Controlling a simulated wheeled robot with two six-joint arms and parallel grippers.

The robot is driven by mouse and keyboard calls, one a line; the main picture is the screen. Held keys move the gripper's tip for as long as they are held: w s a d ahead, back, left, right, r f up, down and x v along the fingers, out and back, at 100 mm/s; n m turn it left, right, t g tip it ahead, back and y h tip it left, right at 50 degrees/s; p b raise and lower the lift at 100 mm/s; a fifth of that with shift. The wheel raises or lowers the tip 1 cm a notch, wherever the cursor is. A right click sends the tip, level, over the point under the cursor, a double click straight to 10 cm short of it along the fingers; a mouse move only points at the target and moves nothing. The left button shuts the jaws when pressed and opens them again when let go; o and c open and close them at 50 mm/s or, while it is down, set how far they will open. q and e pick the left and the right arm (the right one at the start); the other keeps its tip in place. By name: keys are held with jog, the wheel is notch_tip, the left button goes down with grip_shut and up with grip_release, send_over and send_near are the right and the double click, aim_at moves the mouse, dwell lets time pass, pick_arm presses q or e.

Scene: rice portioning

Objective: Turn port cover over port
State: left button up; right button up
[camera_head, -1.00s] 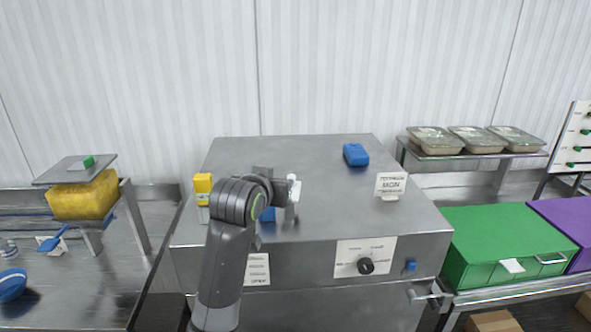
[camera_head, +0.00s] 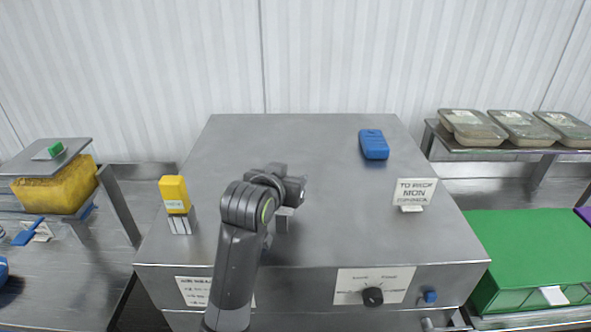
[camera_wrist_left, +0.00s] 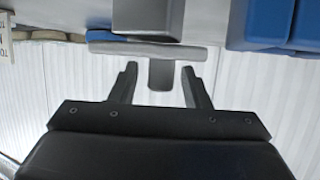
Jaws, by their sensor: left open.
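My left gripper (camera_head: 291,190) is over the front middle of the steel cabinet top (camera_head: 330,160). In the left wrist view its two fingers (camera_wrist_left: 158,68) are apart. A grey bar with a short stub (camera_wrist_left: 161,77) lies just beyond the fingertips, with the stub between them; it is probably the port cover or its handle, but I cannot tell. I see no grip on it. In the head view a small grey block (camera_head: 283,220) shows below the gripper. The port itself is hidden or cannot be made out. My right gripper is not in view.
On the cabinet stand a yellow-topped block (camera_head: 174,193), a blue device (camera_head: 374,145) and a white sign (camera_head: 414,192). A dial (camera_head: 372,296) and a blue button (camera_head: 430,296) are on its front. A green box (camera_head: 530,245) is at right.

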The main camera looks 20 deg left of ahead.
pick_arm(q)
jog(key=shift+s+r, duration=0.1)
jog(key=shift+s, duration=0.15)
jog(key=shift+c, duration=0.3)
grip_shut()
